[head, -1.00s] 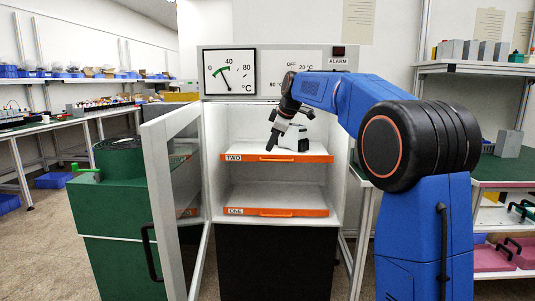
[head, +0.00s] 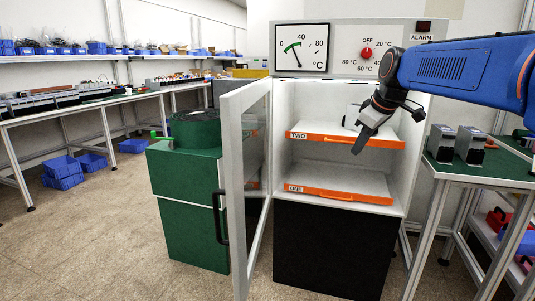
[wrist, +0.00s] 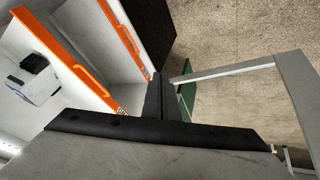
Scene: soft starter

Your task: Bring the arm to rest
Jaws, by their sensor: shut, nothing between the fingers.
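My gripper (head: 360,146) hangs in front of the open oven's upper shelf, fingers pointing down. Its two dark fingers are together and empty, as the wrist view (wrist: 165,98) also shows. A light grey device with a dark top (head: 351,115) stands on the orange-fronted shelf TWO (head: 330,138), partly hidden behind my gripper. In the wrist view the device (wrist: 34,88) sits on the shelf, apart from the fingers. My blue arm (head: 460,72) reaches in from the right.
The oven door (head: 245,190) stands open to the left, beside a green cabinet (head: 188,210). Shelf ONE (head: 340,190) below is empty. A green-topped bench (head: 490,165) with grey devices (head: 455,143) stands at right. Floor at the left front is clear.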

